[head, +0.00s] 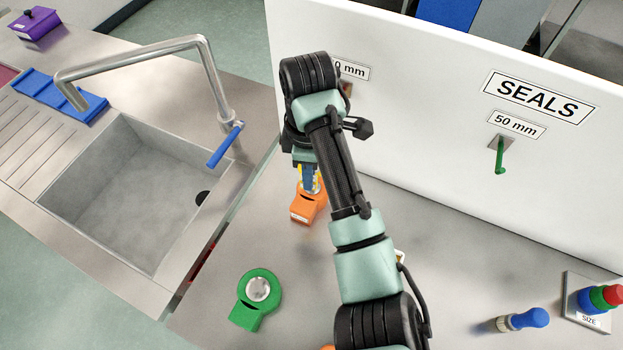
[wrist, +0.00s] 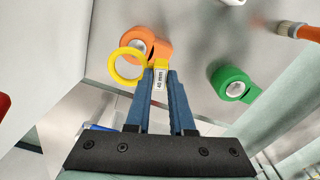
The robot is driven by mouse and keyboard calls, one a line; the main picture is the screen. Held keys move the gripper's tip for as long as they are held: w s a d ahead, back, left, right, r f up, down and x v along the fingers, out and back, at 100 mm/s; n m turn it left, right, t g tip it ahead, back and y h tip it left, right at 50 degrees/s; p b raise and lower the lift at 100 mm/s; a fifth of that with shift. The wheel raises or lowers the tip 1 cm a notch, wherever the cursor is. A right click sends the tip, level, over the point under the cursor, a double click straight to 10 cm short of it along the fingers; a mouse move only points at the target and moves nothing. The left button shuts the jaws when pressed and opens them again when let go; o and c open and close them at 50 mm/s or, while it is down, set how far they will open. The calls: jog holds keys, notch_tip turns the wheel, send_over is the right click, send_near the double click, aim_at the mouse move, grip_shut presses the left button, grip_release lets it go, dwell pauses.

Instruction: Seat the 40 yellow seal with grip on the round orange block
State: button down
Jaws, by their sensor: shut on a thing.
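The yellow seal (wrist: 115,73) is a thin ring with a grip tab marked 40 mm. My gripper (wrist: 161,74) is shut on this tab, and the ring sticks out ahead and to the left of the fingertips. The round orange block (wrist: 160,50) lies behind the ring in the wrist view. The ring overlaps the block's left part and looks off-centre from its round face; I cannot tell whether they touch. In the head view my gripper (head: 310,180) points down over the orange block (head: 305,208), and the arm hides most of the seal.
A green round block (head: 260,295) stands nearer on the counter; it also shows in the wrist view (wrist: 232,82). A white SEALS board (head: 430,100) rises behind, with a green seal (head: 500,155) on a hook. The sink (head: 130,190) is left. A blue-ended tool (head: 525,319) lies right.

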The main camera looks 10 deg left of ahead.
jog(key=shift+w+f, duration=0.15)
jog(key=shift+f, duration=0.45)
jog(key=shift+r, duration=0.1)
jog(key=shift+d, duration=0.1)
jog(key=shift+f+b, duration=1.2)
jog(key=shift+f, duration=1.25)
jog(key=shift+p, duration=0.85)
jog(key=shift+f, duration=0.5)
jog(key=shift+p, duration=0.6)
dwell(1.6)
jog(key=shift+f, duration=0.3)
dwell(0.9)
